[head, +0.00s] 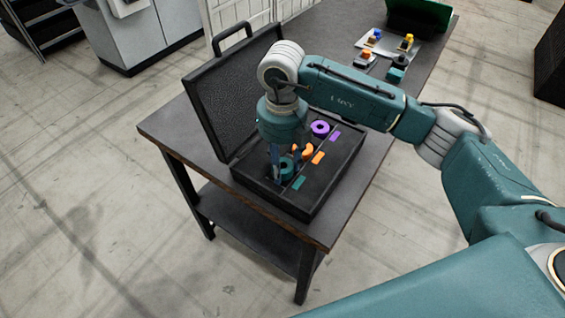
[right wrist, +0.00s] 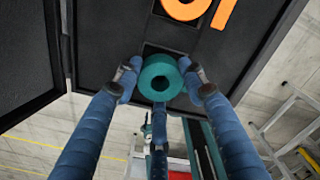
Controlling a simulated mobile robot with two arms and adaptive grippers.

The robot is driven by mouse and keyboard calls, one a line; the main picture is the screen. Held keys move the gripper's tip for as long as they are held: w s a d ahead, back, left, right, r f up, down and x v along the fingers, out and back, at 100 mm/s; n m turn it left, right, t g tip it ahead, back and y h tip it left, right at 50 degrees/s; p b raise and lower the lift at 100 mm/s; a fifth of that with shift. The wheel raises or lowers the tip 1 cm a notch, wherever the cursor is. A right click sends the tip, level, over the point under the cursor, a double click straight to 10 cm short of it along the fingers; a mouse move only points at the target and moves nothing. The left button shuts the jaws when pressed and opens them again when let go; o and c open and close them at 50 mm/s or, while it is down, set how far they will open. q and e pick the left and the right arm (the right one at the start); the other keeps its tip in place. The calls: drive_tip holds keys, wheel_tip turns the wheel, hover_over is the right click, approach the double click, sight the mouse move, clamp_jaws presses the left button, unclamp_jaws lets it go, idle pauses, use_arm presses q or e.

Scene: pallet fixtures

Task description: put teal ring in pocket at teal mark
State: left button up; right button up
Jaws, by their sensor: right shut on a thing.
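The teal ring (right wrist: 160,65) sits between the fingertips of my right gripper (right wrist: 162,82), which is shut on it, in the right wrist view. In the head view my right gripper (head: 283,170) points down into the near part of the open black case (head: 318,212), and the teal ring (head: 288,164) shows partly behind its fingers. The teal mark (head: 299,183) lies just right of the gripper. A dark pocket edge (right wrist: 160,48) shows beside the ring in the right wrist view. I cannot tell how high the ring is above the insert. My left gripper is out of view.
An orange ring (head: 308,149) with an orange mark (head: 318,158) and a purple ring (head: 320,128) with a purple mark (head: 335,136) are farther back in the case. The raised lid (head: 220,105) stands at its left. A tray with small coloured parts (head: 374,47) lies farther back.

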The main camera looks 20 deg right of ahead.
drive_tip(key=shift+f, duration=0.3)
drive_tip(key=o, duration=1.3)
drive_tip(key=shift+o, duration=0.4)
drive_tip(key=o, duration=0.4)
drive_tip(key=shift+c, duration=0.2)
drive_tip(key=shift+r+p, duration=2.35)
drive_tip(key=shift+r, duration=2.2)
drive_tip(key=shift+f, duration=0.1)
